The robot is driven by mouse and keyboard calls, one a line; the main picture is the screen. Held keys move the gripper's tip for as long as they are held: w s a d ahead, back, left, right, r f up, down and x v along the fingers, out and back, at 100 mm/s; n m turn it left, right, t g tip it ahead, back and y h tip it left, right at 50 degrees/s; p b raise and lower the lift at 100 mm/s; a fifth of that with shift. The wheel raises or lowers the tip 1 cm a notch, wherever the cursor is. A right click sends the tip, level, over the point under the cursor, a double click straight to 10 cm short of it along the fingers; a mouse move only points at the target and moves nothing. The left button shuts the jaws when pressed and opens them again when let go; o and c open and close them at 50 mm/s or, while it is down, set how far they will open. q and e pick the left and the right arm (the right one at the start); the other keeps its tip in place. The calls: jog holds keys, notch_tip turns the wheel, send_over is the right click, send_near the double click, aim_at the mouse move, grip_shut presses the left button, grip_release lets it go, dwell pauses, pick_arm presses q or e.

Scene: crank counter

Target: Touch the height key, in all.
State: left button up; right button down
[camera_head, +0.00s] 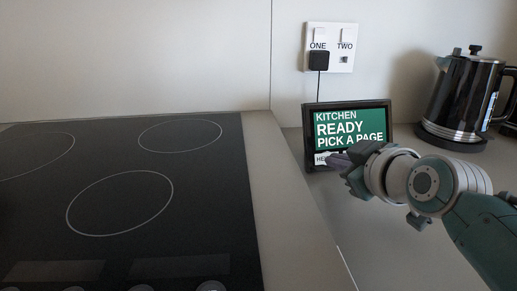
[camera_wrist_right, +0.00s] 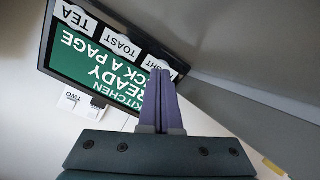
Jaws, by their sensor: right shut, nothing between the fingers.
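A dark-framed screen (camera_head: 348,117) stands at the back of the counter and reads "KITCHEN READY PICK A PAGE" on green. The height key (camera_head: 321,158) is a white label at its lower left, partly hidden by my right gripper (camera_head: 335,159). In the right wrist view, which is turned over, the height key (camera_wrist_right: 150,62) has its lettering partly covered by the purple fingertips (camera_wrist_right: 161,73). The right gripper is shut and empty, its tips at the key; I cannot tell whether they touch it. The left gripper is out of view.
The toast key (camera_wrist_right: 122,45) and tea key (camera_wrist_right: 76,18) sit in the same row. A black hob (camera_head: 120,200) fills the left. A kettle (camera_head: 465,100) stands at the back right. A double socket (camera_head: 330,47) with a black plug is above the screen.

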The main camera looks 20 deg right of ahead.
jog(key=shift+w+f+b, duration=0.3)
jog(key=shift+w+b, duration=0.25)
jog(key=shift+w, duration=0.05)
dwell(0.3)
jog(key=shift+s+r+p, duration=0.1)
jog(key=shift+r+p, duration=0.1)
jog(key=shift+p, duration=0.1)
jog(key=p+v, duration=0.3)
jog(key=p, duration=0.1)
jog(key=shift+s+r, duration=0.2)
jog(key=shift+r, duration=0.05)
jog(key=shift+s+a+p, duration=0.1)
jog(key=shift+s+p, duration=0.2)
jog(key=shift+s, duration=0.3)
